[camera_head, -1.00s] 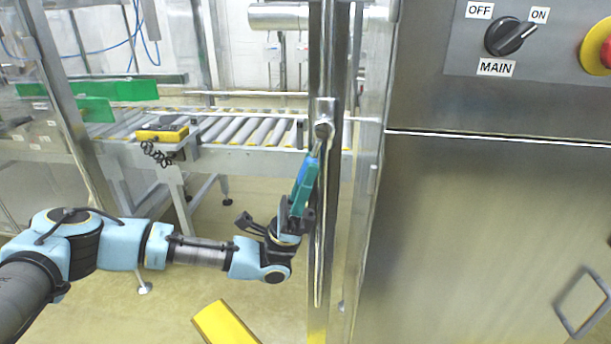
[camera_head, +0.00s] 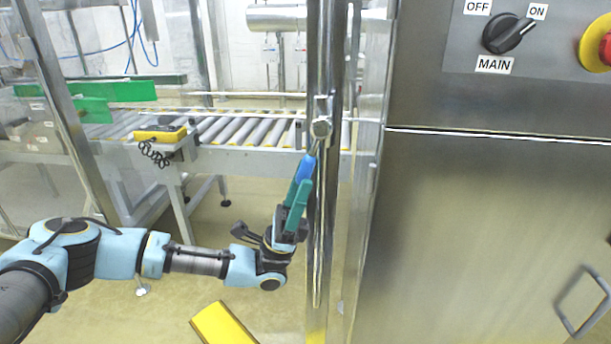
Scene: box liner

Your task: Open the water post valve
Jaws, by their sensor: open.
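The water post (camera_head: 326,62) is an upright metal pipe in the middle of the view. Its valve body (camera_head: 321,128) sits partway up the pipe. A lever with a blue grip (camera_head: 306,168) slants down and slightly left from the valve body. My gripper (camera_head: 298,188) is at the lower part of this lever, pointing up, with teal fingers open. The upper blue grip shows above and between the fingertips. The fingers hide the lower grip, and I cannot tell whether they touch it.
A steel cabinet (camera_head: 480,230) with a MAIN switch (camera_head: 508,34) stands close on the right. A roller conveyor (camera_head: 235,130) runs behind my arm. A yellow block (camera_head: 222,325) is on the floor below.

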